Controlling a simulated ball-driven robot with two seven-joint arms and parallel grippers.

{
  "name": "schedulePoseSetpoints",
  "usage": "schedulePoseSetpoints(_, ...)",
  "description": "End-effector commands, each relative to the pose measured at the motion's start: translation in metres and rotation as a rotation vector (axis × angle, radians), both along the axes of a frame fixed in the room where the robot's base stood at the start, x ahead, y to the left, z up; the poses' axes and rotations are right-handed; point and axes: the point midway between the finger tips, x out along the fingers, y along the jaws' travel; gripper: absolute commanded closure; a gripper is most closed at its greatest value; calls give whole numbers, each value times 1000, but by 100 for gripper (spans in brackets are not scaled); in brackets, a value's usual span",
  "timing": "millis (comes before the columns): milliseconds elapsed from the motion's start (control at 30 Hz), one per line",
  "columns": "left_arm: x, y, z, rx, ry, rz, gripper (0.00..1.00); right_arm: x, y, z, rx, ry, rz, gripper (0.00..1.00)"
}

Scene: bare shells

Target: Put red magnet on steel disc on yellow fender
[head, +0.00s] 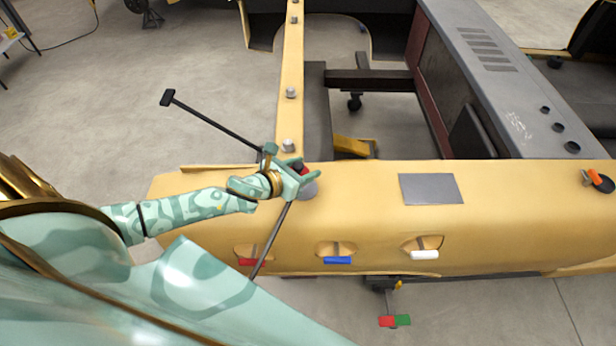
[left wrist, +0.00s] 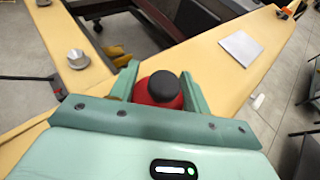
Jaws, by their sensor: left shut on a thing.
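The red magnet (left wrist: 158,92), a red round body with a black knob on top, sits between the fingers of my left gripper (left wrist: 156,84) in the left wrist view. In the head view only a bit of its red and black (head: 301,168) shows at the fingers. My left gripper (head: 304,174) is shut on it above the left part of the yellow fender (head: 350,205). The grey steel disc (head: 309,190) shows partly just below the fingers on the fender; the gripper hides the rest. I cannot tell whether magnet and disc touch. My right gripper is not in view.
A grey square plate (head: 432,189) lies on the fender to the right. Red (head: 252,262), blue (head: 337,260) and white (head: 424,255) pieces sit along its front side. A dark rod (head: 222,130) passes by my left gripper. An orange item (head: 595,176) is at the far right.

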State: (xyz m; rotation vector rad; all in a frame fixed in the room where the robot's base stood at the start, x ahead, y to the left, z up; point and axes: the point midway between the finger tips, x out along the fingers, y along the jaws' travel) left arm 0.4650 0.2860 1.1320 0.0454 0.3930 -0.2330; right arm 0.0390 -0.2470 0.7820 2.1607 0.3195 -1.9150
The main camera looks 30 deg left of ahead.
Motion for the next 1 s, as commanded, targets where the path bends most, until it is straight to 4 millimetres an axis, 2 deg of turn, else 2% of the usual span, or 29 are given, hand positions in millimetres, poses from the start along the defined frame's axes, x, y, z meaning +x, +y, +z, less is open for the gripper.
schedulePoseSetpoints(233, 19, -5, -23, -1, -2, 0, 84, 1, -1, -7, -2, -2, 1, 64)
schedulePoseSetpoints(400, 17, -5, -49, -3, 1, 1, 84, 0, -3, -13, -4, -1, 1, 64)
schedulePoseSetpoints(800, 17, -4, -55, 1, 0, -1, 84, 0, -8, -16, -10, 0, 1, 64)
schedulePoseSetpoints(833, 17, -4, -55, 0, 1, -1, 47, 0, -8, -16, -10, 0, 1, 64)
schedulePoseSetpoints(900, 17, -4, -54, 0, 1, -1, 31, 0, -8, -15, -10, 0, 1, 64)
schedulePoseSetpoints(1000, 17, -4, -54, 0, 1, -1, 31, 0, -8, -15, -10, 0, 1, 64)
